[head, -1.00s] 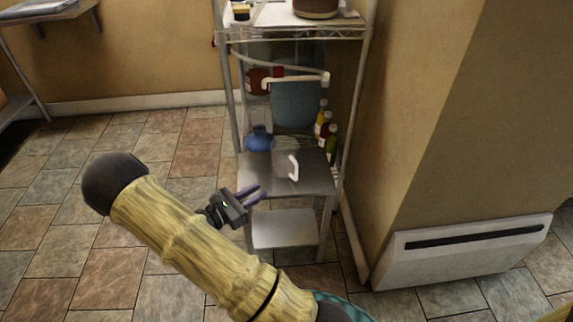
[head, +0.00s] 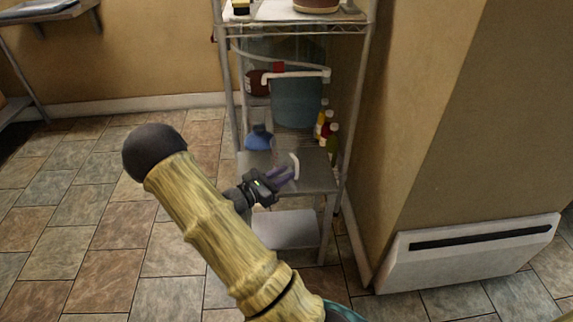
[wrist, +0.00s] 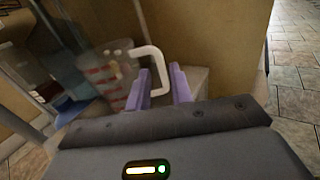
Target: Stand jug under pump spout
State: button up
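A clear jug (wrist: 104,78) with red markings and a white handle (wrist: 152,64) shows in the wrist view. In the head view its white handle (head: 295,165) rises from a metal stand; the clear body is hard to make out. My gripper (head: 287,175) is at the handle. In the wrist view its purple fingers (wrist: 161,82) are apart, with the handle's outer end between or just beyond them; contact is unclear. The white pump spout (head: 298,76), with a red part, crosses in front of a bluish bucket (head: 297,102) on the rack, above and behind the jug.
The metal stand (head: 318,182) sits before the wire rack (head: 230,90). A blue object (head: 259,138) is left of the jug; several bottles (head: 325,125) stand at the right. A wall corner and white floor-level panel (head: 470,252) lie right. The floor at left is clear.

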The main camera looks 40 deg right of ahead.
aim_at(288, 160)
jog(key=shift+d, duration=1)
jog(key=shift+d, duration=0.1)
jog(key=shift+d+f+b, duration=0.15)
jog(key=shift+d+b, duration=0.05)
jog(key=shift+b, duration=0.25)
jog(key=d+b, duration=0.1)
jog(key=d, duration=0.1)
jog(key=d+b, duration=0.1)
jog(key=d, duration=0.1)
jog(key=shift+w+d+f, duration=0.1)
jog(key=shift+f, duration=0.1)
jog(key=shift+w+d+r, duration=0.1)
jog(key=shift+d+r, duration=0.05)
jog(key=shift+d, duration=0.1)
grip_shut()
